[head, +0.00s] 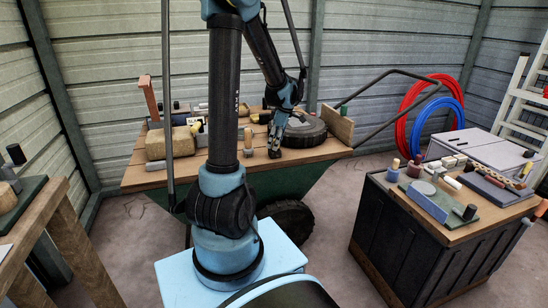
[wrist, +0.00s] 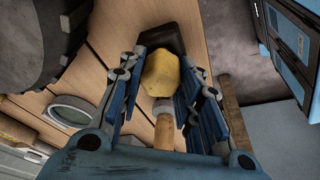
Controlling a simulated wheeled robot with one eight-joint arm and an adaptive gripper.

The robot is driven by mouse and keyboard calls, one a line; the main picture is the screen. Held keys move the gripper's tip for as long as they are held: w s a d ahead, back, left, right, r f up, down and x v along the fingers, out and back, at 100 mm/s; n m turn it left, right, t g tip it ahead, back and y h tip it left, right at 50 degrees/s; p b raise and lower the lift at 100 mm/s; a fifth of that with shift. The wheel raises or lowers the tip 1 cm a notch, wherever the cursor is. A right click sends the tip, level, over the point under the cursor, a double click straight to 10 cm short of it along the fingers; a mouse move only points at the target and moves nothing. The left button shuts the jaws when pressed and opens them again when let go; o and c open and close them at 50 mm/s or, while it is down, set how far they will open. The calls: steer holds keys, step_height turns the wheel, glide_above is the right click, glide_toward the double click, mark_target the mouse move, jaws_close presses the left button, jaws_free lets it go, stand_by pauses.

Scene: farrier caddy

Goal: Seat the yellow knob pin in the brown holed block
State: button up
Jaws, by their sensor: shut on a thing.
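My gripper (head: 276,138) is low over the wooden top of the barrow, just left of the black tyre. In the wrist view its fingers stand on both sides of the yellow knob (wrist: 173,74) and are shut on it. The pin under the knob is hidden. A dark brown piece (wrist: 160,37) shows partly behind the knob; I cannot see any hole in it, nor whether the pin touches it.
A wooden peg with a grey collar (head: 248,141) stands just left of my gripper. The black tyre (head: 307,131) lies close on the right. A tan block (head: 167,144) sits farther left. A dark bench (head: 405,235) with several small items stands at right.

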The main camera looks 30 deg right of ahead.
steer(key=shift+f, duration=0.15)
steer(key=o, duration=1.2)
steer(key=v, duration=1.2)
steer(key=shift+a, duration=0.1)
